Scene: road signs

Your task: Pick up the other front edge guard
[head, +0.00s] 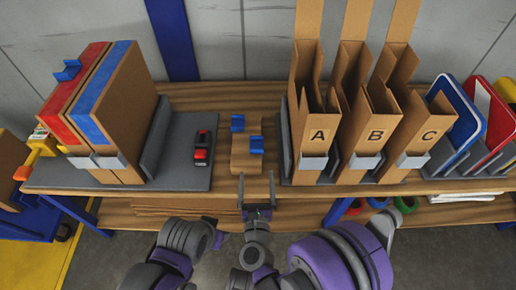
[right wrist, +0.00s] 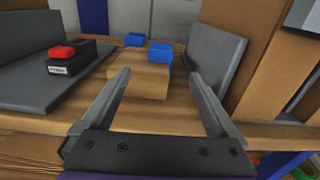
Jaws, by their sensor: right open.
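Two small blue edge guards sit on a wooden block (head: 240,161). The nearer blue guard (head: 256,146) is on its right side, and it also shows in the right wrist view (right wrist: 160,54). The farther blue guard (head: 238,123) is behind it to the left and also shows in the right wrist view (right wrist: 134,40). A third blue guard (head: 67,71) sits on the top edge of the red-edged panel at the left. My right gripper (head: 256,176) is open and empty at the shelf's front edge, in front of the block. My left gripper is not in view.
Left of the block, a red and black device (head: 202,148) lies on a grey plate (head: 182,172) beside two upright panels (head: 122,110). Right of it stand cardboard holders A, B and C (head: 318,165). Framed signs (head: 458,115) stand at the far right.

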